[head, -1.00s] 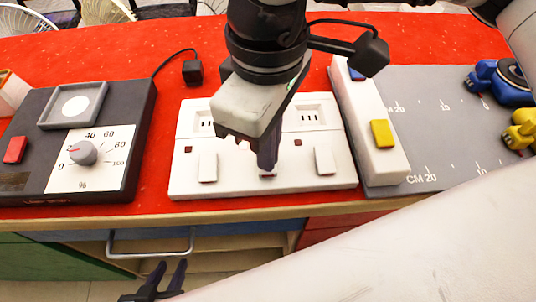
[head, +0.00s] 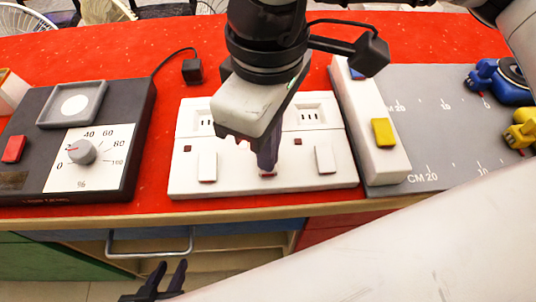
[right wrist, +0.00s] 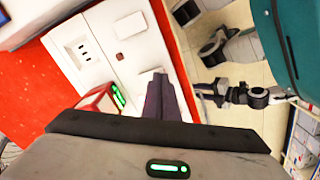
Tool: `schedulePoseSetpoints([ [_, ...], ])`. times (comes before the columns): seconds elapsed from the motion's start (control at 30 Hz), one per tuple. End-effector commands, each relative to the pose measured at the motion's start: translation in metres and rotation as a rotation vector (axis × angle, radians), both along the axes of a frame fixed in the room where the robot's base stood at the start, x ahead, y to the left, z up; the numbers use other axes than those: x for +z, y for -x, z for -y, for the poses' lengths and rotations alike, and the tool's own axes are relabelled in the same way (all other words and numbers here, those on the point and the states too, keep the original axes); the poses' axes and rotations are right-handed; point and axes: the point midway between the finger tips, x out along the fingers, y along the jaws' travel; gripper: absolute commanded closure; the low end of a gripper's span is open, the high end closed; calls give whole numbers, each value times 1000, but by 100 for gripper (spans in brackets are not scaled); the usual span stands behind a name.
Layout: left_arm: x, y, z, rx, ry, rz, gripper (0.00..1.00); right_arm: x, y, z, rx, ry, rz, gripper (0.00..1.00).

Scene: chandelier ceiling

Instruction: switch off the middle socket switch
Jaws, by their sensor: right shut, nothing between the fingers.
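The white socket panel (head: 186,184) lies on the red table, with several slotted sockets and rocker switches. The left switch (head: 207,166) and right switch (head: 324,159) are in plain view. My right gripper is shut and empty, pointing down at the middle switch; contact cannot be told. In the right wrist view its fingers (right wrist: 165,100) overlap a white switch (right wrist: 150,76). My left gripper (head: 168,272) is open and empty, low in front of the table.
A dark dial box (head: 130,150) stands left of the panel. A white bar with a yellow button (head: 383,132) stands close on its right, beside a grey measuring board (head: 440,125). A black plug (head: 192,70) lies behind. A drawer handle (head: 150,252) is below the table edge.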

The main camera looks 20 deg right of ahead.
Motion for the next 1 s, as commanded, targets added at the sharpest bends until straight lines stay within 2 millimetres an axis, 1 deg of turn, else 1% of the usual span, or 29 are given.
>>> schedulePoseSetpoints([
  [0.9, -14, 0, 0, 0, 0, 1, 69, -14, 0, 0, 0, 0, 0, 100],
  [1.0, -12, 0, 0, 0, 0, 1, 69, -11, 0, 0, 0, 0, 0, 100],
])
